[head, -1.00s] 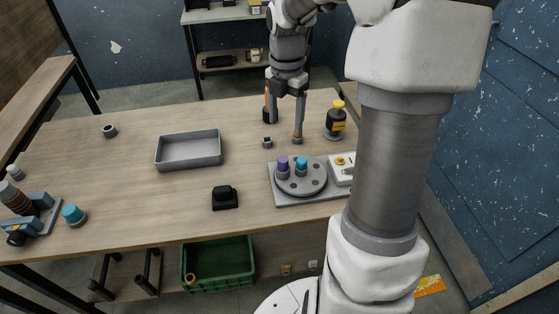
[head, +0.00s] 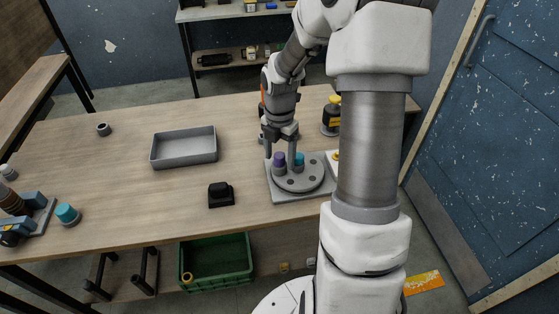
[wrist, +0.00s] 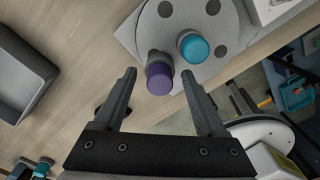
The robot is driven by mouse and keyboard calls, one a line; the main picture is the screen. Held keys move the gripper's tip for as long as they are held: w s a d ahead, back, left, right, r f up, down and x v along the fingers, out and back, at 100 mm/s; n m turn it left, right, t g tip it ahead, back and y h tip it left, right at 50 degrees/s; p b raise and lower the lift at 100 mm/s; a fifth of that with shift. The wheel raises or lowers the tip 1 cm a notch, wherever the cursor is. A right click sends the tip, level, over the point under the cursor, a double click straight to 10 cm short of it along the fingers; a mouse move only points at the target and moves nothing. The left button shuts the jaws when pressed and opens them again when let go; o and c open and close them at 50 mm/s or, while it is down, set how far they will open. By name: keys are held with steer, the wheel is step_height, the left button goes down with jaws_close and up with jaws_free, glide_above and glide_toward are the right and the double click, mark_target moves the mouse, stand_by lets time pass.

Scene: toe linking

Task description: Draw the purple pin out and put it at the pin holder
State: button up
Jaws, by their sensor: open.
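The purple pin (head: 280,160) stands in the grey round plate (head: 303,182), which has several dark holes. A teal pin (head: 299,160) stands close beside it, to its right. My gripper (head: 280,151) is open above the plate's left part. In the wrist view the purple pin (wrist: 158,77) shows between the tips of my open fingers (wrist: 159,74), with space on both sides. The teal pin (wrist: 193,47) lies just beyond the right finger's tip. I cannot tell for sure which thing is the pin holder.
A grey tray (head: 184,160) and a black block (head: 221,200) are left of the plate. A small grey ring-like piece (head: 103,129) lies far left. A yellow-capped bottle (head: 331,125) stands behind the plate. Another teal-topped piece (head: 67,213) stands at the left. The middle left tabletop is clear.

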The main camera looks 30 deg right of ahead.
mark_target(280, 155)
jaws_close()
stand_by(0.3)
steer(key=shift+r, duration=0.15)
step_height(280, 155, up, 4)
steer(key=shift+r, duration=0.15)
steer(key=s+d+r+p, duration=0.1)
steer(key=s+d+r, duration=0.5)
steer(key=s, duration=0.3)
steer(key=shift+s+d+r, duration=0.2)
steer(key=shift+s+d, duration=0.05)
steer(key=shift+d, duration=0.15)
